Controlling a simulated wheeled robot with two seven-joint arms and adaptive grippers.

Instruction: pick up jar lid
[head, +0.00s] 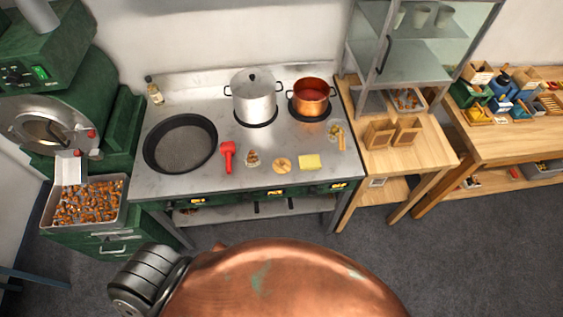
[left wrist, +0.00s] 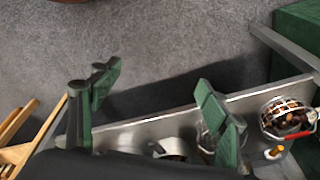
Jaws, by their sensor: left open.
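A round tan disc that looks like the jar lid (head: 282,165) lies flat on the steel stove counter (head: 205,184) in the head view, between a small jar with brown contents (head: 252,158) and a yellow sponge (head: 309,161). My left gripper (left wrist: 160,85) shows only in the left wrist view. Its two green fingers are wide apart with nothing between them, over grey floor and a steel surface. I cannot make out the lid in that view. My right gripper is in neither view.
A red tool (head: 228,155) and a wide black pan (head: 180,145) lie left of the jar. A steel pot (head: 254,102) and a copper pot (head: 311,97) stand behind. A tray of chestnuts (head: 88,203) is at left. Wooden tables stand at right.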

